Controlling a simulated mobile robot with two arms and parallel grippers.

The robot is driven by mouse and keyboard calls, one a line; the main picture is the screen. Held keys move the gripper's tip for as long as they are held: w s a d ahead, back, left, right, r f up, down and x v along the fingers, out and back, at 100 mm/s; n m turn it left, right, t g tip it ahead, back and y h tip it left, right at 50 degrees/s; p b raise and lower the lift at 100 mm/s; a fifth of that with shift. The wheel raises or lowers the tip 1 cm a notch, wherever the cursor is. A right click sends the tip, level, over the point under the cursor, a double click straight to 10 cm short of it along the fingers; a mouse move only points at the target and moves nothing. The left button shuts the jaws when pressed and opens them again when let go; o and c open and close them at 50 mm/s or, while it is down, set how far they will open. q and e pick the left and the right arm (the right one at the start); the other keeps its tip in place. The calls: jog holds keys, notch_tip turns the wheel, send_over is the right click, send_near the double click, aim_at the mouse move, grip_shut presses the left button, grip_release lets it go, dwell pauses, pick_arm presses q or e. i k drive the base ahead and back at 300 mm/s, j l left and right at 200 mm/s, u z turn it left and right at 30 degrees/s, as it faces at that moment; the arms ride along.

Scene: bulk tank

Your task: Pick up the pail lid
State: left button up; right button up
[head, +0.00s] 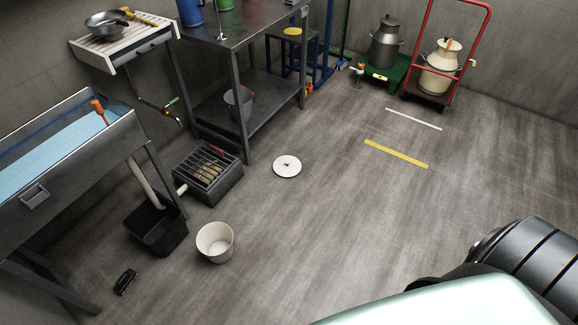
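The pail looks empty. Neither of my grippers shows in the head view. Parts of my own body fill the lower right corner, well away from the lid.
A grated metal box (222,185) and a black bin (157,232) stand left of the pail and lid. A black brush (126,282) lies on the floor. A metal table (262,50) stands behind. Floor right of the lid is clear, with yellow (396,153) and white stripes.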

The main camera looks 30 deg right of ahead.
aim_at(287, 166)
jog(key=i+l, duration=0.2)
jog(key=l, duration=0.15)
jog(key=i+l+u, duration=0.15)
jog(key=l, duration=0.15)
jog(key=i+l, duration=0.2)
jog(key=l, duration=0.15)
jog(key=i+l+u, duration=0.15)
jog(key=l, duration=0.2)
jog(key=i+l, duration=0.15)
jog(key=l, duration=0.2)
jog(key=u, duration=0.05)
